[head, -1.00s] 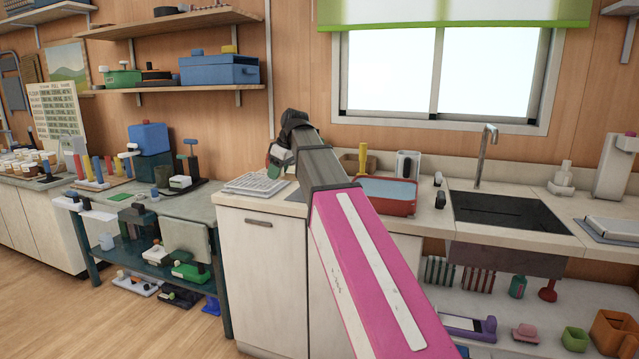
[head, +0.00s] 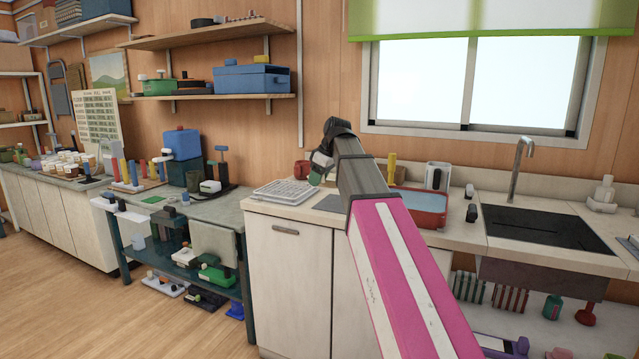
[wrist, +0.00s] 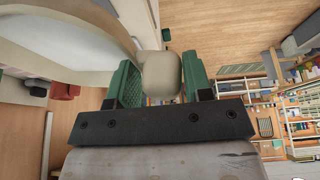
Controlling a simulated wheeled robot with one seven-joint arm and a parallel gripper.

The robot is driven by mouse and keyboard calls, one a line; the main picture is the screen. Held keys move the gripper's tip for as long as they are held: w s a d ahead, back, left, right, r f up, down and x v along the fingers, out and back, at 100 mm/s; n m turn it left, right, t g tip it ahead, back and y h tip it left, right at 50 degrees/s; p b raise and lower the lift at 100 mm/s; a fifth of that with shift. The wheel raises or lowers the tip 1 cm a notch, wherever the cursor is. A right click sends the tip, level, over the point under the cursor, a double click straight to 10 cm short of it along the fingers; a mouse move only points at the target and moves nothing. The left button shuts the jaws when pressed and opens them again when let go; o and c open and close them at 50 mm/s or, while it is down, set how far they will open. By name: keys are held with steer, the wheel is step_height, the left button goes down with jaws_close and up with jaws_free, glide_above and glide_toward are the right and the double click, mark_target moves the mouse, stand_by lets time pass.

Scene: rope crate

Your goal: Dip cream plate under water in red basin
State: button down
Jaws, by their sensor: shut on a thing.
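In the wrist view, the green fingers of my gripper (wrist: 160,85) are closed on a rounded cream grip. A large cream curved surface, seemingly the cream plate (wrist: 70,40), extends past it at the upper left. In the head view my gripper (head: 320,168) is at the far end of my arm, over the counter between the drying rack and the basin. The plate cannot be made out there. The red basin (head: 425,218) holds pale blue water and stands on the counter, right of my arm. My arm hides its left part.
A white drying rack (head: 283,193) is on the counter at left, with a red mug (head: 302,168) behind it. A grey-white pitcher (head: 437,176) and a yellow-handled item (head: 391,168) stand behind the basin. The sink (head: 540,230) and its faucet (head: 519,165) are at right.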

steer(key=s+d+r, duration=0.1)
steer(key=d, duration=1.4)
steer(key=s+d+t, duration=0.1)
steer(key=s+d, duration=0.1)
steer(key=d, duration=1.3)
steer(key=shift+s+r+h, duration=0.2)
steer(key=shift+r+h, duration=0.2)
steer(key=shift+f, duration=0.1)
steer(key=shift+f, duration=5.7)
steer(key=shift+f, duration=0.35)
steer(key=shift+c, duration=2.4)
jaws_free()
steer(key=shift+s, duration=0.1)
steer(key=v, duration=1)
steer(key=shift+s+r, duration=0.15)
steer(key=shift+r, duration=0.2)
